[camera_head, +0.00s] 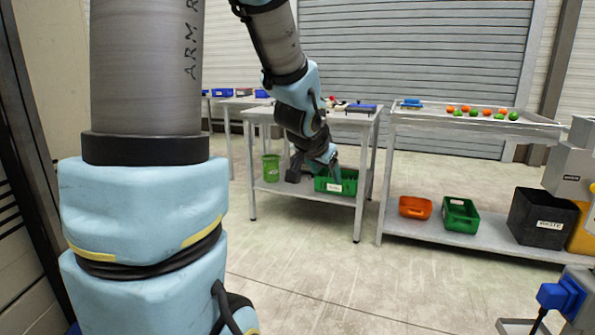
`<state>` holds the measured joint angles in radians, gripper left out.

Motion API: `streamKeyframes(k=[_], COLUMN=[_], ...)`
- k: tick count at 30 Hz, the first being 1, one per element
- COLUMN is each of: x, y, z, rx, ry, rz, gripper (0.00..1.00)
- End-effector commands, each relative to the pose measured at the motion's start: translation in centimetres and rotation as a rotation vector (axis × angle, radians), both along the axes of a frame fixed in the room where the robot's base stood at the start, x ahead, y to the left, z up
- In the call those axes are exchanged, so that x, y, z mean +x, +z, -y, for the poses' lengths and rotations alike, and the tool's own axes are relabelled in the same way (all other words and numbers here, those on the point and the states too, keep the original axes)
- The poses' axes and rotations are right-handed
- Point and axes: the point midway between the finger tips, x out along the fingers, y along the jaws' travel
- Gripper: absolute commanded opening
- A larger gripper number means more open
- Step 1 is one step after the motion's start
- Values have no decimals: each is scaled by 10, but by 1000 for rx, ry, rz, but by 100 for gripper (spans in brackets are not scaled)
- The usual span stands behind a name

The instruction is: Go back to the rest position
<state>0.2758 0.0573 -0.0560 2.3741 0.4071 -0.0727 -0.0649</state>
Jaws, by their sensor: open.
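My arm comes down from the top of the view in front of the middle table. My gripper (331,165) is at its lower end, small in the picture, open. It appears in front of or just above a green crate (345,184) on the table's lower shelf. I cannot tell whether it touches the crate, and nothing shows held in it. The crate's inside is mostly hidden.
The middle table (350,118) carries a blue tray (362,108). A green bin (271,168) stands on its lower shelf. The right table (470,120) holds red and green round items, with orange, green and black bins below. The floor (310,270) in front is clear.

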Motion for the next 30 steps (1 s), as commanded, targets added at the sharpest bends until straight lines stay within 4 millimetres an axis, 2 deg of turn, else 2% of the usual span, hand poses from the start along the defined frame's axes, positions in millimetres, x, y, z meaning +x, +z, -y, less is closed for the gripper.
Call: streamKeyframes(k=[1,3,6,9,13,14,15,27,30], x=[-13,-34,-68,-104,-153,-161,-156,-154,-154], y=[-17,-38,-62,-80,-96,-94,-76,11,24], z=[-27,-57,-89,-112,-131,-132,-130,-130,-130], rx=[14,29,37,33,12,7,9,11,11], ry=[82,186,310,418,545,563,552,546,546], rz=[-78,-187,-333,-471,-648,-677,-663,-658,-658], gripper=[70,70,70,70,70,70,70,70,70])
